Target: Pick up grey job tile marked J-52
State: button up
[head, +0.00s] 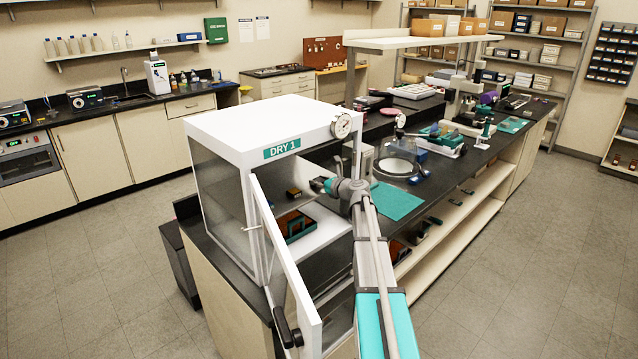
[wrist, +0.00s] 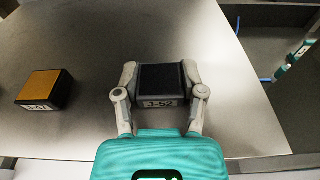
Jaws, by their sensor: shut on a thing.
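In the head view my gripper (head: 319,185) is inside the cabinet, and the tile is too small to make out clearly.
The white cabinet door (head: 285,265) stands open in front, left of my arm. A lower shelf holds an orange and teal tray (head: 296,226). A teal mat (head: 396,201) lies on the bench right of the cabinet. Bare shelf shows between the two tiles.

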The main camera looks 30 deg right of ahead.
aim_at(319, 180)
jog(key=shift+r, duration=0.15)
notch_tip(319, 180, up, 4)
jog(key=p, duration=0.4)
jog(key=shift+f, duration=0.2)
jog(key=f+v, duration=0.2)
jog(key=v, duration=1.5)
jog(key=shift+s+d+f, duration=0.2)
jog(key=shift+s+f, duration=0.35)
jog(key=o, duration=0.4)
jog(key=shift+c, duration=0.2)
grip_shut()
